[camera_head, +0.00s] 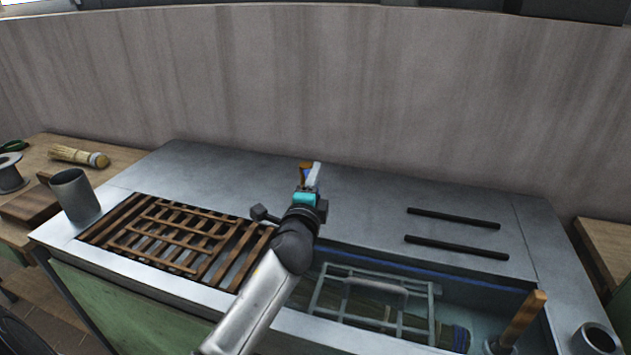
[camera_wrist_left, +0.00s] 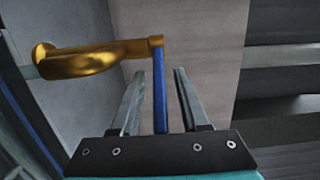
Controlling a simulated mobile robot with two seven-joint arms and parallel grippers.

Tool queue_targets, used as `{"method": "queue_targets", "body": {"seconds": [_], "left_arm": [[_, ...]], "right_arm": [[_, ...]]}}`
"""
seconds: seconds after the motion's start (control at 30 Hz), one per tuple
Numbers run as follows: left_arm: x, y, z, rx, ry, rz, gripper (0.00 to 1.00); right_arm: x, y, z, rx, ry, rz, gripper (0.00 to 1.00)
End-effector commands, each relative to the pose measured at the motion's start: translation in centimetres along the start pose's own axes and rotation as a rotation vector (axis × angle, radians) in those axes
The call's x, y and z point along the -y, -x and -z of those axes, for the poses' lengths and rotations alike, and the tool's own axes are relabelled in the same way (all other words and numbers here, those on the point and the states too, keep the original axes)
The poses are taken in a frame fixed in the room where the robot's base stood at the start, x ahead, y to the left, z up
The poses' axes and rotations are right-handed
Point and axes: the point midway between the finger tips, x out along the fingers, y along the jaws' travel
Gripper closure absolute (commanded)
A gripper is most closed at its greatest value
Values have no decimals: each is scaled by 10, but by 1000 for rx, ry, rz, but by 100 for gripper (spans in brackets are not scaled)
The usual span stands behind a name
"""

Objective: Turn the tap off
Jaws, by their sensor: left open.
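The brass tap (camera_wrist_left: 90,58) is at the upper left of the left wrist view. It has a curved body and a straight arm with a long blue bar (camera_wrist_left: 160,90) at its end. My left gripper (camera_wrist_left: 160,72) is open, with the blue bar between its two fingers and a gap on each side. In the head view, my left gripper (camera_head: 314,176) is above the back edge of the basin and hides most of the tap; a bit of brass (camera_head: 304,170) shows beside the fingers. I cannot tell whether water runs. My right gripper is not in view.
The metal counter holds a wooden slatted rack (camera_head: 165,236) and a metal cup (camera_head: 74,195) at left. Two black bars (camera_head: 455,247) lie at right. The basin (camera_head: 480,300) holds a wire frame (camera_head: 330,290) and an upright wooden handle (camera_head: 522,318). A grey wall stands behind.

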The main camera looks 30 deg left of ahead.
Motion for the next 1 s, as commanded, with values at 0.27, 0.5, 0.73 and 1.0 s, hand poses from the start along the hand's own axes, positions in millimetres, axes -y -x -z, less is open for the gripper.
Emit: {"method": "queue_targets", "body": {"seconds": [0.27,0.5,0.73,1.0], "left_arm": [[0,-4,0,-1,0,0,55],[0,-4,0,-1,0,0,72],[0,-4,0,-1,0,0,98],[0,-4,0,-1,1,0,100]], "right_arm": [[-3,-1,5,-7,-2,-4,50],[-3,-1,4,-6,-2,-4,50],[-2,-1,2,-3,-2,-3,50],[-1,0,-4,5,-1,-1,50]]}}
